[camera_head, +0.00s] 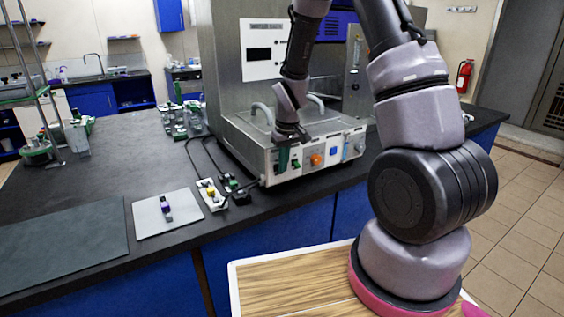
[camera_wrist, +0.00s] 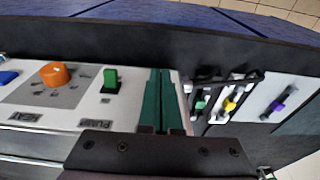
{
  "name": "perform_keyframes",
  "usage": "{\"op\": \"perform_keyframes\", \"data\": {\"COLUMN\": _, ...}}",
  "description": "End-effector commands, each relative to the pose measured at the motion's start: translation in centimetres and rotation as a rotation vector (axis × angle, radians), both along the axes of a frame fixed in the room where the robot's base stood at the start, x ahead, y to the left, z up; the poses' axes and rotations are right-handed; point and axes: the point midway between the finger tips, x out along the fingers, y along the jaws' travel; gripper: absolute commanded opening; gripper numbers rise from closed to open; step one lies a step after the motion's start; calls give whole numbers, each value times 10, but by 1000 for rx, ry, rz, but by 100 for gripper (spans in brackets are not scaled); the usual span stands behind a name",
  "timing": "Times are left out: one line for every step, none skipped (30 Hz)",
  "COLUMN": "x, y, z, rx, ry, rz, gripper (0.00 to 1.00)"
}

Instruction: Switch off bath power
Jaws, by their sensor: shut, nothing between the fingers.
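The bath is a grey metal box (camera_head: 245,143) with two handles on top. In the head view its front panel carries a green switch (camera_head: 296,163), an orange knob (camera_head: 316,160) and a blue button (camera_head: 334,153). The wrist view shows the green switch (camera_wrist: 110,80), the orange knob (camera_wrist: 55,74) and part of the blue button (camera_wrist: 8,77). A label near the green switch seems to read PUMP; I cannot tell which control is the power. My gripper (camera_head: 283,159) points down at the panel's left end. Its green fingers (camera_wrist: 155,100) are shut and empty, beside the green switch and apart from it.
Small modules with a yellow switch (camera_head: 211,193) and a green switch (camera_head: 231,183) lie left of the bath, joined by black cables. A white plate with a purple part (camera_head: 166,208) lies farther left. A metal cabinet (camera_head: 228,70) stands behind. The counter's left side is mostly clear.

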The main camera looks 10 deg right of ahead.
Motion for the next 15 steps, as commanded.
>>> {"op": "perform_keyframes", "data": {"x": 1, "y": 0, "z": 0, "rx": 0, "ry": -1, "rz": 0, "gripper": 0}}
{"op": "perform_keyframes", "data": {"x": 1, "y": 0, "z": 1, "rx": 0, "ry": -1, "rz": 0, "gripper": 0}}
{"op": "perform_keyframes", "data": {"x": 1, "y": 0, "z": 1, "rx": 0, "ry": -1, "rz": 0, "gripper": 0}}
{"op": "perform_keyframes", "data": {"x": 1, "y": 0, "z": 1, "rx": 0, "ry": -1, "rz": 0, "gripper": 0}}
{"op": "perform_keyframes", "data": {"x": 1, "y": 0, "z": 1, "rx": 0, "ry": -1, "rz": 0, "gripper": 0}}
{"op": "perform_keyframes", "data": {"x": 1, "y": 0, "z": 1, "rx": 0, "ry": -1, "rz": 0, "gripper": 0}}
{"op": "perform_keyframes", "data": {"x": 1, "y": 0, "z": 1, "rx": 0, "ry": -1, "rz": 0, "gripper": 0}}
{"op": "perform_keyframes", "data": {"x": 2, "y": 0, "z": 1, "rx": 0, "ry": -1, "rz": 0, "gripper": 0}}
{"op": "perform_keyframes", "data": {"x": 3, "y": 1, "z": 2, "rx": 1, "ry": -2, "rz": 0, "gripper": 0}}
{"op": "perform_keyframes", "data": {"x": 4, "y": 1, "z": 2, "rx": 1, "ry": -2, "rz": 0, "gripper": 0}}
{"op": "perform_keyframes", "data": {"x": 5, "y": 1, "z": 3, "rx": 1, "ry": -2, "rz": -1, "gripper": 0}}
{"op": "perform_keyframes", "data": {"x": 6, "y": 2, "z": 3, "rx": 1, "ry": -2, "rz": -1, "gripper": 0}}
{"op": "perform_keyframes", "data": {"x": 8, "y": 2, "z": 4, "rx": 1, "ry": -2, "rz": 0, "gripper": 0}}
{"op": "perform_keyframes", "data": {"x": 9, "y": 3, "z": 5, "rx": 1, "ry": -2, "rz": 0, "gripper": 0}}
{"op": "perform_keyframes", "data": {"x": 10, "y": 3, "z": 5, "rx": 0, "ry": -2, "rz": 0, "gripper": 0}}
